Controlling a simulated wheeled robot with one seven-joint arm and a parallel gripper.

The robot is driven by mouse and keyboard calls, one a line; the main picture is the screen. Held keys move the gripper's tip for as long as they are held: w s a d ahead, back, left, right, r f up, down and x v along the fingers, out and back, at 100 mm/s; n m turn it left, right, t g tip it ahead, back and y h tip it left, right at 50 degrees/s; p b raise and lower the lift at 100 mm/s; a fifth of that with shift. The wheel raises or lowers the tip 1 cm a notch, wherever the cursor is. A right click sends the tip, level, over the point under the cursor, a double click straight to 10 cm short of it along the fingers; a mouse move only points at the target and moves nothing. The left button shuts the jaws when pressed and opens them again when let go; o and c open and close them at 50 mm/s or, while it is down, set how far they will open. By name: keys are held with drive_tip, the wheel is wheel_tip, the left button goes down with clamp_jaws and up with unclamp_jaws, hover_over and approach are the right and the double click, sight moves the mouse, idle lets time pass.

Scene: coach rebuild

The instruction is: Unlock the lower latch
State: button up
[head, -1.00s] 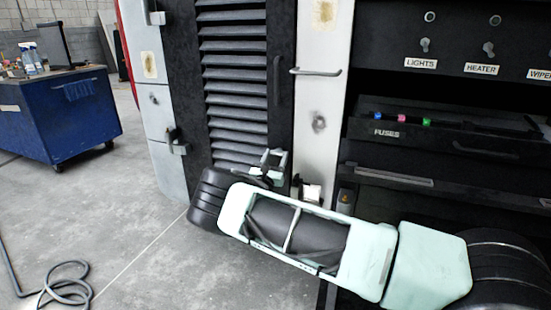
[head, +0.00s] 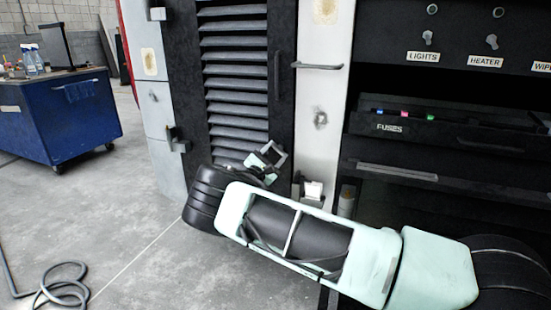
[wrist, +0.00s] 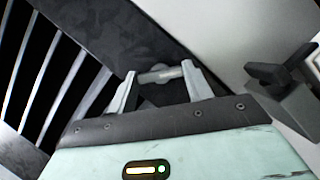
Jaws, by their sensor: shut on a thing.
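My gripper (wrist: 160,82) is in front of the dark door's right-hand strip, low beside the louvers. Its two pale fingers are shut on a short grey bar (wrist: 158,74), which looks like the lower latch's handle. In the head view my gripper (head: 269,157) is small and tilted, and the bar between its fingers is hard to make out. A grey block with a black lever (wrist: 285,88) sits on the white post to the right, apart from my fingers. It also shows in the head view (head: 313,190), just right of my gripper.
The louvered door (head: 235,80) has a long vertical handle. A grey horizontal handle (head: 317,66) is on the white post above. A fuse drawer (head: 450,130) and dark shelves stand at right. A blue cart (head: 65,115) and a hose (head: 62,285) are at left on open floor.

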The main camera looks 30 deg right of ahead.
drive_tip(key=m+g+b, duration=0.1)
drive_tip(key=m, duration=0.2)
drive_tip(key=m+g+b, duration=0.1)
drive_tip(key=m+g, duration=0.1)
drive_tip(key=m, duration=0.1)
drive_tip(key=shift+w+m+y, duration=0.1)
drive_tip(key=shift+m+y, duration=0.3)
drive_tip(key=shift+r+m+g+y+b, duration=0.1)
drive_tip(key=shift+m+g+y+b, duration=0.3)
drive_tip(key=shift+m, duration=0.75)
drive_tip(key=shift+r+m+g+y+b, duration=0.15)
drive_tip(key=shift+m+y+b, duration=0.35)
drive_tip(key=shift+m, duration=0.65)
drive_tip(key=o, duration=1)
drive_tip(key=shift+a, duration=0.15)
drive_tip(key=p+v, duration=0.1)
drive_tip(key=v, duration=1.6)
drive_tip(key=shift+a+f, duration=0.1)
drive_tip(key=shift+f, duration=0.05)
